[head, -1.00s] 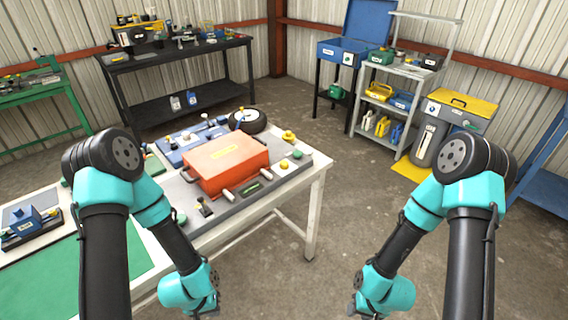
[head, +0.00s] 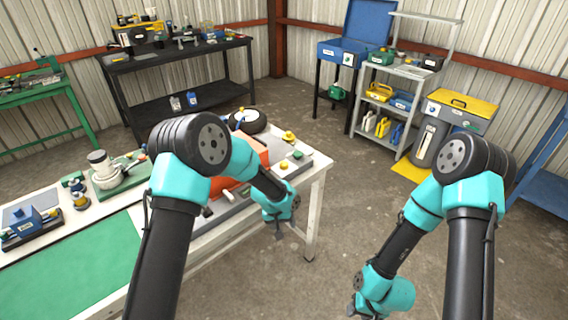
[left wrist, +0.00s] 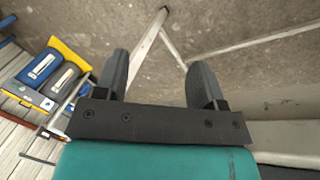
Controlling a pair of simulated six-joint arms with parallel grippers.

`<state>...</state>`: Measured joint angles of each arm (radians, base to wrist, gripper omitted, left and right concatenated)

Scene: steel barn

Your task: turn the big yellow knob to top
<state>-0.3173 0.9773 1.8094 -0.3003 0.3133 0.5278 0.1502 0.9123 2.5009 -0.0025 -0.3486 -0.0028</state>
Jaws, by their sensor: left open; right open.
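A yellow knob (head: 284,165) sits on the grey panel beside the orange-red box, near the table's right edge. Another yellow piece (head: 289,136) stands farther back at the table corner; I cannot tell from its shape which is the big knob. My left gripper (head: 280,232) hangs just off the table's front right edge, nearer than both yellow pieces and touching neither. In the left wrist view its two fingers (left wrist: 160,75) are apart, with only floor and a table leg beyond. My right gripper (head: 351,310) is low at the bottom edge, over the floor, open and far from the knobs.
The orange-red box (head: 254,163) on the panel is partly hidden by my left arm. A green knob (head: 298,154) sits beside the yellow one. A wheel (head: 250,122) lies behind the box. The white table (head: 318,184) ends at the right; open floor (head: 345,205) lies beyond.

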